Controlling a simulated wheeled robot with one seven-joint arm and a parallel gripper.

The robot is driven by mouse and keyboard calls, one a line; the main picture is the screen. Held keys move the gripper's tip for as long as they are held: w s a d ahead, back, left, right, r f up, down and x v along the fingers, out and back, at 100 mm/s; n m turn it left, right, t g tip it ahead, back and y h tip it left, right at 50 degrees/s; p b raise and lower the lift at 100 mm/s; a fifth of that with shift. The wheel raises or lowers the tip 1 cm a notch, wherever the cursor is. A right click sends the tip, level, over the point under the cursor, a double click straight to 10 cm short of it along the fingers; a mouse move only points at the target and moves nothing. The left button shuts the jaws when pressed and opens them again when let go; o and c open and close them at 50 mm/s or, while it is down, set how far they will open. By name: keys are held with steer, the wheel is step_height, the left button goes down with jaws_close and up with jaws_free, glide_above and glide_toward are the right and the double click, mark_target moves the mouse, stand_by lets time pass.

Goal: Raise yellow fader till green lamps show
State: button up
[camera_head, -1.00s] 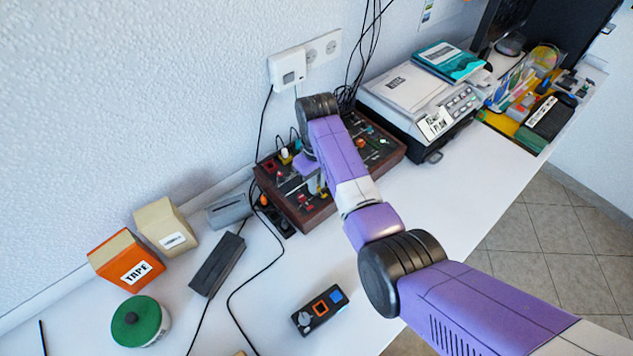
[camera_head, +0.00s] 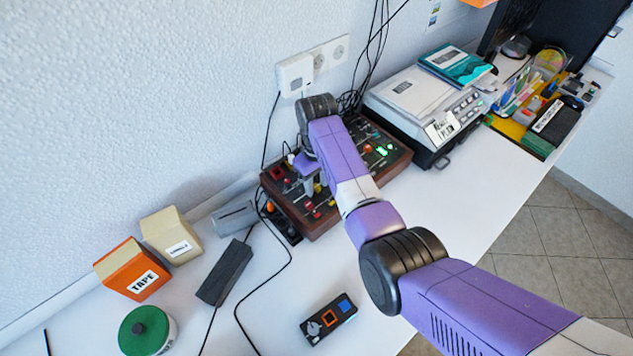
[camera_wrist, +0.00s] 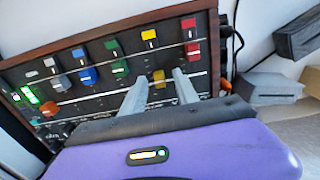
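The dark control panel (camera_head: 322,222) with a wooden frame stands on the desk against the wall, and my gripper reaches down over its left part. In the wrist view, a small yellow fader knob (camera_wrist: 159,77) sits between my fingertips, below a yellow block (camera_wrist: 149,36). My gripper (camera_wrist: 160,80) is open around it, with a visible gap on each side. Green lamps (camera_wrist: 30,95) glow at the panel's left in the wrist view; green lamps (camera_head: 384,150) also glow in the head view.
A printer-like machine (camera_head: 425,105) stands right of the panel. An orange tape box (camera_head: 132,270), a green-lidded tin (camera_head: 146,330) and a dark remote (camera_head: 328,318) lie to the left and front. Cables cross the desk; its front right is clear.

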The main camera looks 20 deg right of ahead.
steer(key=shift+r, duration=3.9)
steer(key=w+r+m+t, duration=0.1)
steer(key=w+r+t, duration=0.4)
steer(key=w, duration=0.5)
steer(key=m+t, duration=0.2)
steer(key=t, duration=0.9)
glide_above(316, 186)
steer(key=s+d, duration=0.1)
steer(key=s, duration=0.7)
steer(key=f, duration=0.1)
steer(key=s+r, duration=0.3)
steer(key=s, duration=1.5)
steer(key=s+r+g, duration=0.1)
steer(key=s+r, duration=0.2)
steer(key=s, duration=1.5)
steer(key=shift+s+a+m, duration=0.2)
steer(key=shift+a+m, duration=0.1)
steer(key=shift+a, duration=0.05)
